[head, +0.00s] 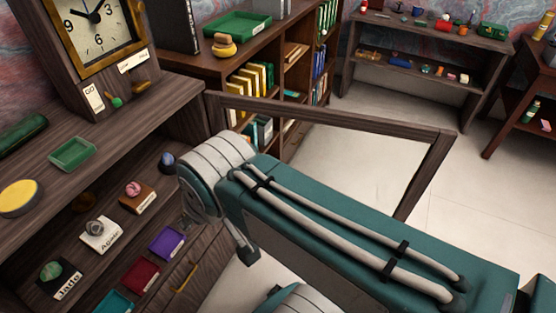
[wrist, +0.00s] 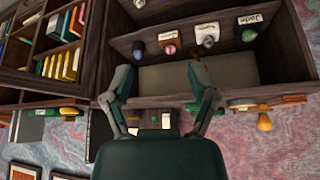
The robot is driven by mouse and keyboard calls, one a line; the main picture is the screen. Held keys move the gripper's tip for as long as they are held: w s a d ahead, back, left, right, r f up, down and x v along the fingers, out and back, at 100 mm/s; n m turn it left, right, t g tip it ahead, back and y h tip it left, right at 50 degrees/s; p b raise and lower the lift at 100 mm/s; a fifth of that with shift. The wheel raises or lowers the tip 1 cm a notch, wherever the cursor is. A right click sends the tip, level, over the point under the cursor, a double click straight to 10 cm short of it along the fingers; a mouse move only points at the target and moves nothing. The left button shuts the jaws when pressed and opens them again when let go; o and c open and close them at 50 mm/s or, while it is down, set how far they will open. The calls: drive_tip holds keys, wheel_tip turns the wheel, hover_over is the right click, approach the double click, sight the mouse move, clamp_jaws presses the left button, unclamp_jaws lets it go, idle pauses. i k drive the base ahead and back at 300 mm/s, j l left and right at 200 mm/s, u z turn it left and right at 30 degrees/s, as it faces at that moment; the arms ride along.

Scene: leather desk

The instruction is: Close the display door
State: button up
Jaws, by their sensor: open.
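The display door (head: 330,112) is a dark wooden frame that stands swung open, out to the right from the display cabinet (head: 180,90). The bookcase and floor show through its opening. My arm crosses in front of its lower part and hides it. The cabinet's shelf shows beyond the fingers. I cannot tell whether either finger touches the door.
The cabinet shelves hold labelled stones, such as a pink one (head: 133,188), and coloured trays (head: 167,243). A clock (head: 95,30) stands on top. A bookcase (head: 285,75) stands behind the door. Pale floor (head: 465,200) is open to the right.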

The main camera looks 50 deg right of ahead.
sight(441, 140)
drive_tip(key=k+l+u, duration=0.35)
drive_tip(key=k+l, duration=0.55)
drive_tip(key=k+l+u, duration=0.35)
drive_tip(key=l, duration=0.3)
drive_tip(key=k+l+u, duration=0.3)
drive_tip(key=l, duration=0.25)
drive_tip(key=k+l+u, duration=0.35)
drive_tip(key=l, duration=0.15)
drive_tip(key=i+l+u, duration=0.1)
drive_tip(key=l+u, duration=0.25)
drive_tip(key=l, duration=0.7)
drive_tip(key=l+u, duration=0.3)
drive_tip(key=l, duration=0.75)
drive_tip(key=k+l+z, duration=0.2)
drive_tip(key=k, duration=0.45)
drive_tip(key=j, duration=0.1)
